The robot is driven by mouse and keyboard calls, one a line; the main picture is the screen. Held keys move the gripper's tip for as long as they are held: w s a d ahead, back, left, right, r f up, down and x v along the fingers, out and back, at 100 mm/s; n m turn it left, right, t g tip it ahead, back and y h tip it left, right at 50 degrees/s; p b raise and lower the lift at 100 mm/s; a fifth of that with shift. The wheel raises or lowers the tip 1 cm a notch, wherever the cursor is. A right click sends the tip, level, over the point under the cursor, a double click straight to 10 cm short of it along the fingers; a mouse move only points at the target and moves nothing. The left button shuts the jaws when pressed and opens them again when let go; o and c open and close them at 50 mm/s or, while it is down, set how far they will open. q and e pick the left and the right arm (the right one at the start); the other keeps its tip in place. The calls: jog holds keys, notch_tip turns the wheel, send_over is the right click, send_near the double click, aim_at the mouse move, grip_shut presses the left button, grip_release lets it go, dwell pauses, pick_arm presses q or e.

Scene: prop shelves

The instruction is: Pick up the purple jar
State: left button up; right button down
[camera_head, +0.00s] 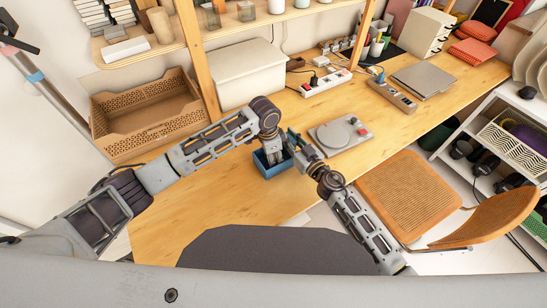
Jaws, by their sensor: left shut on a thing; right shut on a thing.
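I cannot make out a purple jar clearly. My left gripper (272,156) is low over the desk, shut, with its fingers down at a small blue open box (265,169); it seems to hold the box's wall, partly hidden. My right gripper (291,142) is just above and right of it, shut on a small dark green thing (292,134) that is mostly hidden by the fingers. The two grippers are very close together.
A grey device (340,134) lies on the desk right of the grippers. A power strip (325,83) and a closed laptop (424,80) lie farther back. A brown crate (147,123) stands left. A chair (405,195) is at right. The desk's left front is clear.

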pick_arm(q)
jog(key=shift+r, duration=5)
jog(key=shift+r, duration=0.15)
jog(key=shift+r, duration=0.8)
pick_arm(e)
jog(key=c, duration=1.3)
grip_release()
jog(key=shift+s+d, duration=0.1)
jog(key=shift+v, duration=5.6)
jog(key=shift+s+d, duration=0.2)
